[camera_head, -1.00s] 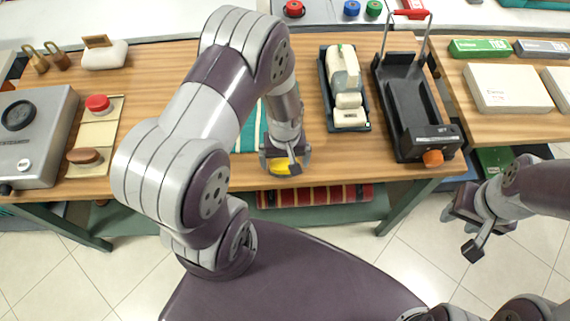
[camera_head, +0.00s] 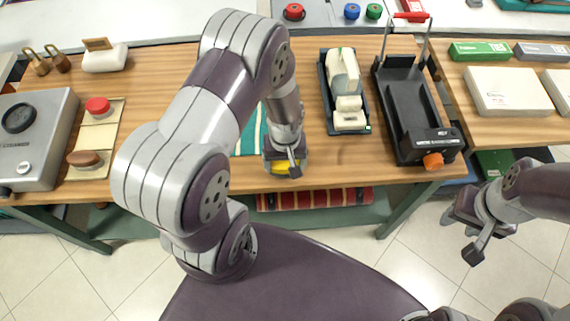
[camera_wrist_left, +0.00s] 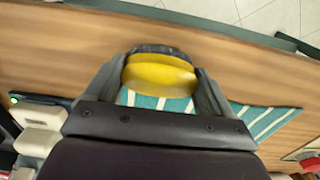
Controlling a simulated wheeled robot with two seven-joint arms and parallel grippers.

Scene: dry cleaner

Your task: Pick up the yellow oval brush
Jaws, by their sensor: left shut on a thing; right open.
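The yellow oval brush (camera_wrist_left: 160,76) sits between the two fingers of my left gripper (camera_wrist_left: 162,88) in the left wrist view, with a dark rim along its far edge. In the head view a sliver of the yellow brush (camera_head: 281,167) shows beneath my left gripper (camera_head: 286,163), close to the wooden table's front edge; the gripper hides most of it. The left gripper is shut on the brush. I cannot tell whether the brush touches the table. My right gripper (camera_head: 468,229) is open and empty, off the table at the right.
A teal striped cloth (camera_head: 247,137) lies beside the left gripper. A cream device in a dark tray (camera_head: 367,112) and a black cradle (camera_head: 409,110) stand to the right. Brushes on a mat (camera_head: 98,135) and a grey box (camera_head: 40,150) are at the left.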

